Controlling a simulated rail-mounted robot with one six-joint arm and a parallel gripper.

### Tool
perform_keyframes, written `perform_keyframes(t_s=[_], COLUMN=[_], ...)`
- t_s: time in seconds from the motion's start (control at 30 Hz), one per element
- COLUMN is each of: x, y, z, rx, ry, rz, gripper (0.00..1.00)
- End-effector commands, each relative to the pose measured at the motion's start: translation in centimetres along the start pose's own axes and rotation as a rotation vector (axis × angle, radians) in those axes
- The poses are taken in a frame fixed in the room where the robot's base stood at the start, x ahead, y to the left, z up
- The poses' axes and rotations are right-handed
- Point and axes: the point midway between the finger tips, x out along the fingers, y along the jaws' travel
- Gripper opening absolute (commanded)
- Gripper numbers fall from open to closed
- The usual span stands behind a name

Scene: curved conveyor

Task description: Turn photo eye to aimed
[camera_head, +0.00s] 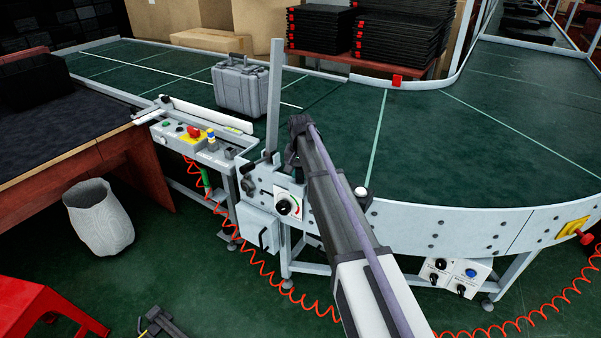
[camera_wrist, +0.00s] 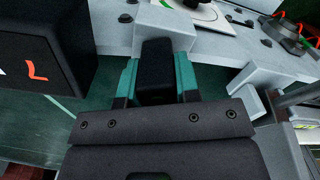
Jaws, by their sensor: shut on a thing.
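My gripper's two teal fingers (camera_wrist: 158,80) are shut on a black block, which I take to be the photo eye (camera_wrist: 157,62), in the wrist view. One finger is on each side of it, at the edge of the light grey conveyor frame. In the head view my gripper (camera_head: 297,150) is at the conveyor's near rail, just right of an upright grey post. My arm hides most of the fingers and the photo eye there. I cannot tell its exact aim or any aimed mark.
The grey post (camera_head: 274,95) stands close left of my gripper. A dial panel (camera_head: 288,204) is below on the frame. A grey case (camera_head: 241,88) sits on the green belt (camera_head: 450,130). A dark block with an orange mark (camera_wrist: 45,45) is close left in the wrist view.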

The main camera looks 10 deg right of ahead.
Motion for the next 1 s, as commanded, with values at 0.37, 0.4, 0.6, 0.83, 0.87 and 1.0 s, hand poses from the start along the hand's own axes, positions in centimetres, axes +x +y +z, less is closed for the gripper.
perform_keyframes(t_s=[0.37, 0.4, 0.6, 0.83, 0.87, 1.0], x=[0.02, 0.02, 0.02, 0.02, 0.02, 0.02], y=[0.01, 0.01, 0.01, 0.01, 0.02, 0.01], z=[0.03, 0.03, 0.03, 0.03, 0.03, 0.04], rx=[0.264, 0.288, 0.373, 0.411, 0.412, 0.412], ry=[0.0, 0.0, 0.0, 0.0, 0.0, 0.0], rz=[0.0, 0.0, 0.0, 0.0, 0.0, 0.0], gripper=[0.06, 0.06, 0.06, 0.06, 0.06, 0.06])
